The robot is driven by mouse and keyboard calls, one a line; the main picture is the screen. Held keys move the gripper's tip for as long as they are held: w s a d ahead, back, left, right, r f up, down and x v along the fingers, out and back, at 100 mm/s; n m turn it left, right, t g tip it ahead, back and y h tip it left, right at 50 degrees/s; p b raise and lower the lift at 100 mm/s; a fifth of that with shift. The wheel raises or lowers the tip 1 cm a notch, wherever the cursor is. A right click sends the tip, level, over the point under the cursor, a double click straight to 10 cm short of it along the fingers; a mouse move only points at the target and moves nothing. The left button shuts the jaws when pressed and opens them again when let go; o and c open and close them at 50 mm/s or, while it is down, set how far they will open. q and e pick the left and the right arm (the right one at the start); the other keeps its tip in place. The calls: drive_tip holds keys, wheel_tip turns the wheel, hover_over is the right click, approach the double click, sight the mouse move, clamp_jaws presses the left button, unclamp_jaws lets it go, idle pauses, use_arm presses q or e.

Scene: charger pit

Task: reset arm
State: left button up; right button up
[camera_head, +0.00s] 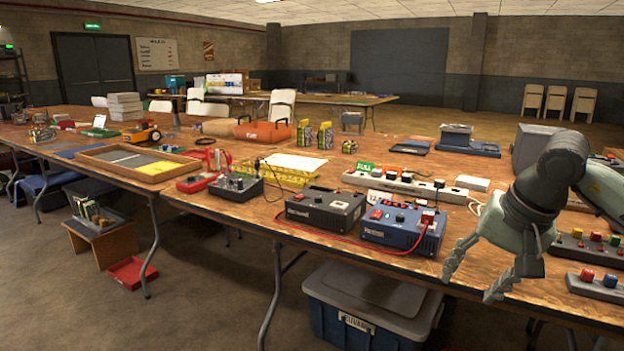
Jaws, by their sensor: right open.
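My right gripper (473,272) hangs over the near right part of the long wooden table (560,312). Its two fingers are spread apart and nothing is between them. My right arm comes in from the right edge and bends down at the wrist. The gripper is just right of a blue charger box (403,228) with red and black knobs. A dark grey charger box (325,209) stands left of that, with a red cable running along the table's front. My left gripper is not in this view.
A control box with coloured buttons (590,248) and a small button box (598,285) lie right of the gripper. Power strips (405,185) lie behind the chargers. A lidded blue bin (365,305) stands under the table. Open floor (190,310) is at the lower left.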

drive_tip(key=a+f+m+g+y, duration=0.1)
drive_tip(key=a+m+y, duration=0.3)
drive_tip(key=a+y, duration=1)
drive_tip(key=w+a+r+m+t+y, duration=0.25)
drive_tip(key=a+r+m, duration=0.35)
drive_tip(key=a+m, duration=0.3)
drive_tip(key=w+d+f+m+t+h, duration=0.35)
drive_tip(key=d+m+t, duration=0.3)
drive_tip(key=m, duration=0.55)
drive_tip(key=w+d+f+m+t+h, duration=0.2)
drive_tip(key=w+d+m+t+h, duration=0.4)
drive_tip(key=m, duration=0.6)
drive_tip(key=s+d+f+m+g+h, duration=0.25)
drive_tip(key=d+f+m+h, duration=0.25)
drive_tip(key=f+m, duration=0.45)
drive_tip(key=s+d+f+m+g+h, duration=0.1)
drive_tip(key=s+d+f+m+h, duration=0.4)
drive_tip(key=f, duration=0.8)
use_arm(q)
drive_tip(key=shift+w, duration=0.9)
use_arm(e)
drive_tip(key=s+f+m+g, duration=1.1)
drive_tip(key=s+f+m, duration=0.1)
drive_tip(key=s+f, duration=1)
drive_tip(key=shift+s+d+f, duration=0.2)
drive_tip(key=shift+d+f, duration=0.15)
drive_tip(key=shift+d, duration=0.1)
